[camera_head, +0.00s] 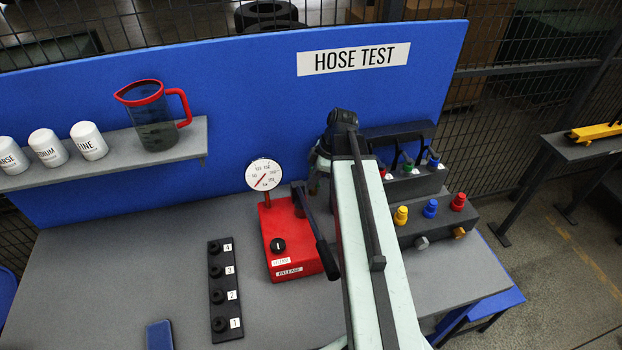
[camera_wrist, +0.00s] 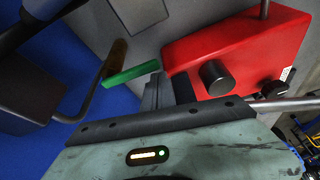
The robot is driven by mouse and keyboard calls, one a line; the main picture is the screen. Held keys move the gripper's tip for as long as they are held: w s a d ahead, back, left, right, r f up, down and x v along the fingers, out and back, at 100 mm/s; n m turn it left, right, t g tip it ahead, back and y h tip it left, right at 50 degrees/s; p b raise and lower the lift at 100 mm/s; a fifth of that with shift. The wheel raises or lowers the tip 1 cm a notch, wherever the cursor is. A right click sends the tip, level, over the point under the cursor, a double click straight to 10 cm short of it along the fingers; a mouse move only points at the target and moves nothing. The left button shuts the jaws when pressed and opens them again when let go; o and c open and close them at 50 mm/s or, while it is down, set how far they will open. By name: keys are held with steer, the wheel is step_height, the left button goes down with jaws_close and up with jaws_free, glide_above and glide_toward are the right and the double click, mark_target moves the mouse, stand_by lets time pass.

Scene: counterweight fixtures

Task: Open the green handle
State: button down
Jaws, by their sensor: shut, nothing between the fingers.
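The green handle (camera_wrist: 130,74) is a short flat bar in the wrist view. It slants slightly, at the end of a brown cylindrical piece (camera_wrist: 116,56) with a bent grey pipe below it. My gripper (camera_wrist: 168,84) is shut and empty, with its fingers just right of the handle's right end. Whether they touch it I cannot tell. In the head view my arm reaches towards the blue back panel and hides its own fingertips. I cannot make out the handle there.
A red pump box (camera_head: 288,240) with a gauge and black lever stands left of my arm. A grey fitting block (camera_head: 422,222) with coloured fittings is on the right. A shelf (camera_head: 110,155) holds a red-rimmed jug (camera_head: 155,115). The front left of the table is mostly clear.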

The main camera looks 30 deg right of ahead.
steer(key=p+v, duration=0.9)
steer(key=v, duration=0.1)
steer(key=shift+w+d, duration=0.1)
steer(key=shift+w, duration=0.05)
steer(key=shift+f, duration=0.1)
